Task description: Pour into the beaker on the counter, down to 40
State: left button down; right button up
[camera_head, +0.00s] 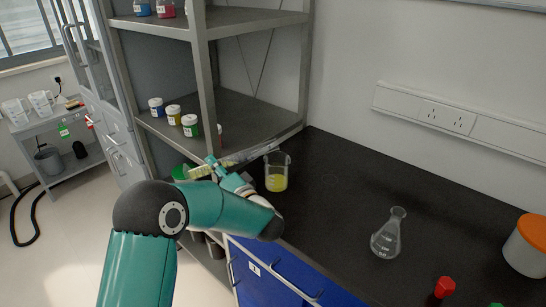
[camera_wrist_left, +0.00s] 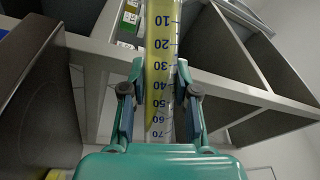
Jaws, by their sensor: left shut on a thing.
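A clear graduated cylinder with blue numbers (camera_wrist_left: 160,60) and yellow liquid is between the two fingers of my left gripper (camera_wrist_left: 160,105), which is shut on it. In the head view the cylinder (camera_head: 238,159) lies strongly tilted, nearly level, its right end close to the beaker's rim. My left gripper (camera_head: 213,166) shows there partly behind my own arm. The beaker (camera_head: 277,172) stands upright on the black counter (camera_head: 340,180) with yellow liquid in its lower part. The liquid's exact level against the cylinder's marks cannot be read surely. My right gripper is out of view.
A conical flask (camera_head: 386,238) stands on the counter to the right. A red-capped item (camera_head: 444,287) and an orange-lidded jar (camera_head: 526,246) are near the right edge. A grey shelf (camera_head: 250,118) with small jars (camera_head: 173,114) rises behind the gripper. The counter's middle is clear.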

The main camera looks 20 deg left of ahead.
pick_arm(q)
jog(key=shift+s+r, duration=0.15)
jog(key=shift+r, duration=0.1)
jog(key=shift+w+f, duration=0.1)
jog(key=shift+w, duration=0.15)
jog(key=shift+s+r, duration=0.25)
jog(key=shift+w, duration=0.2)
jog(key=shift+s+r+p, duration=0.15)
jog(key=shift+s+p, duration=0.1)
jog(key=shift+p, duration=0.1)
jog(key=shift+w+m, duration=0.1)
jog(key=shift+m, duration=0.2)
jog(key=shift+w, duration=0.1)
